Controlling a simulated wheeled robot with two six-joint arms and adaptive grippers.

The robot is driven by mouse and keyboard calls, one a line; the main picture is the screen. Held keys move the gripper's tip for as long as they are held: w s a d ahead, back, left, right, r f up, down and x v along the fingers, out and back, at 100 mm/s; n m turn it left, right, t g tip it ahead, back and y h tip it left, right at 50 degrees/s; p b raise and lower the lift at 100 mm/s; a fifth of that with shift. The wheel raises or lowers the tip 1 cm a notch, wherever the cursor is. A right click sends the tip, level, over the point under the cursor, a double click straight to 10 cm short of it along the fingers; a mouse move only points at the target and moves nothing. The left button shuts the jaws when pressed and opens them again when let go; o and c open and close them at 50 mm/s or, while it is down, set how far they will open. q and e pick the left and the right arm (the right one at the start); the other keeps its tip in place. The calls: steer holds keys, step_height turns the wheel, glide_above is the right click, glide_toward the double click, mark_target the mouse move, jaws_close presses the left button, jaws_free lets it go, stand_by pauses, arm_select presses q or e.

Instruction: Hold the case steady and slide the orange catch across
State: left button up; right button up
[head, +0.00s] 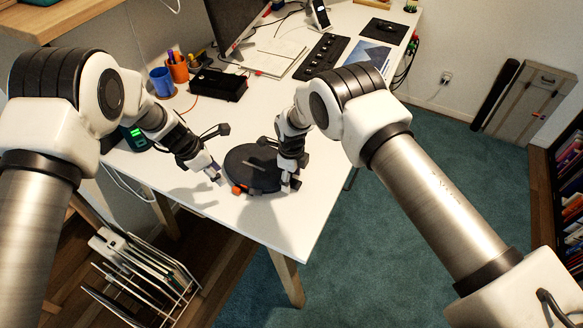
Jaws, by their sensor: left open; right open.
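The case (250,174) is a dark, round, flat object lying near the front corner of the white desk. A small orange catch (237,190) shows at its front left edge. My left gripper (216,176) is open, just left of the case and close to the catch; I cannot tell whether it touches either. My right gripper (291,183) is open at the right edge of the case, pointing down. It hides part of the case's right side, and contact there is unclear.
The white desk (285,222) is clear in front of the case. Behind stand a black box (218,85), a blue cup (162,82), an orange pen cup (177,70), a keyboard (322,56) and a monitor (233,22). A wire rack (150,272) stands on the floor below left.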

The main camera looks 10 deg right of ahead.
mark_target(229, 189)
steer(key=shift+f, duration=0.35)
jaws_close()
arm_select(q)
steer(key=c, duration=0.5)
steer(key=shift+m, duration=0.5)
jaws_close()
arm_select(e)
steer(key=shift+d, duration=0.1)
arm_select(q)
steer(key=f+m, duration=0.3)
steer(key=w+f+m+t+y, duration=0.1)
steer(key=f+m, duration=0.2)
steer(key=w+d+f+m, duration=0.1)
steer(key=f+m, duration=0.2)
steer(key=f, duration=0.1)
steer(key=shift+w+m+t+y, duration=0.2)
steer(key=shift+m+t+y, duration=0.1)
steer(key=shift+y, duration=0.1)
